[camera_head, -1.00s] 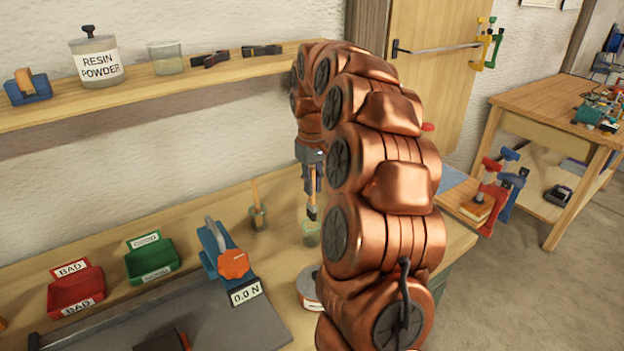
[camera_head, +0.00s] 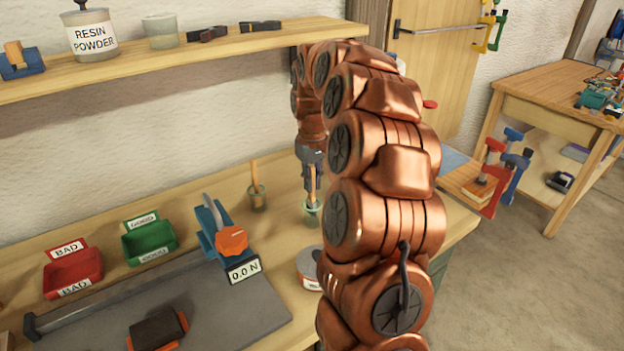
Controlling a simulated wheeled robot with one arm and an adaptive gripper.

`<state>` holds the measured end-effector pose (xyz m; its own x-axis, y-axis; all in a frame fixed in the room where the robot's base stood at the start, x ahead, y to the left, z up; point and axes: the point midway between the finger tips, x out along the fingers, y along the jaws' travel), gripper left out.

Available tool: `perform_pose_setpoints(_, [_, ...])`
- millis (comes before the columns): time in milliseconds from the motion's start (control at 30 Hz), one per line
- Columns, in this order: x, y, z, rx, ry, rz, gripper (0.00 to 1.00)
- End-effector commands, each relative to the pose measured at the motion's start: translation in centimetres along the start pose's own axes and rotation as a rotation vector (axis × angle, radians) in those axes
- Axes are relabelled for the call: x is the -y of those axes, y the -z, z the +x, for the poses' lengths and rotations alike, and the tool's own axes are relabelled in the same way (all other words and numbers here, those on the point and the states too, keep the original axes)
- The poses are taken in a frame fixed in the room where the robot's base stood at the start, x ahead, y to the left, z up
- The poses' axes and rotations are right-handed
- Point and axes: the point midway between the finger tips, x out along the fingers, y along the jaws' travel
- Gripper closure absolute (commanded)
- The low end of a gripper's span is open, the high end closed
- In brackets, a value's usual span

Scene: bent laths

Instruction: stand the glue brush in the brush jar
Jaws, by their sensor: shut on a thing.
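My gripper (camera_head: 312,176) points down above the workbench and is shut on the glue brush (camera_head: 313,190), which has a light wooden handle and hangs upright. The brush's lower end is at a small greenish clear jar (camera_head: 312,219) on the bench and appears to be inside its mouth. The bristles are hard to make out now. I cannot tell whether the brush touches the jar's bottom. A second small greenish jar (camera_head: 258,203) with a wooden stick upright in it stands to the left, apart from the gripper.
My copper arm hides the bench to the right of the jar. A blue gauge with an orange knob (camera_head: 231,241), a green bin (camera_head: 149,247) and a red bin (camera_head: 74,274) are to the left. A shelf (camera_head: 200,60) runs above.

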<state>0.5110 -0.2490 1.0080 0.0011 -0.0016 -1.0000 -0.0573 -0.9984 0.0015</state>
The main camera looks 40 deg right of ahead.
Motion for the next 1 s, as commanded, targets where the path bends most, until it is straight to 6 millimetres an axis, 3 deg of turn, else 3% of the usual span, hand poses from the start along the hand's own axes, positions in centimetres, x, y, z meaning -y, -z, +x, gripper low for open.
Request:
perform_pose_setpoints(267, [0.00,-0.01,0.08,0.000,0.000,0.000,1.00])
perform_pose_setpoints(300, [0.00,-0.02,0.08,0.000,0.000,0.000,0.84])
perform_pose_setpoints(567, [0.01,-0.03,0.09,0.001,0.000,0.000,0.58])
perform_pose_setpoints(1000, [0.00,-0.01,-0.88,0.001,0.000,0.000,0.58])
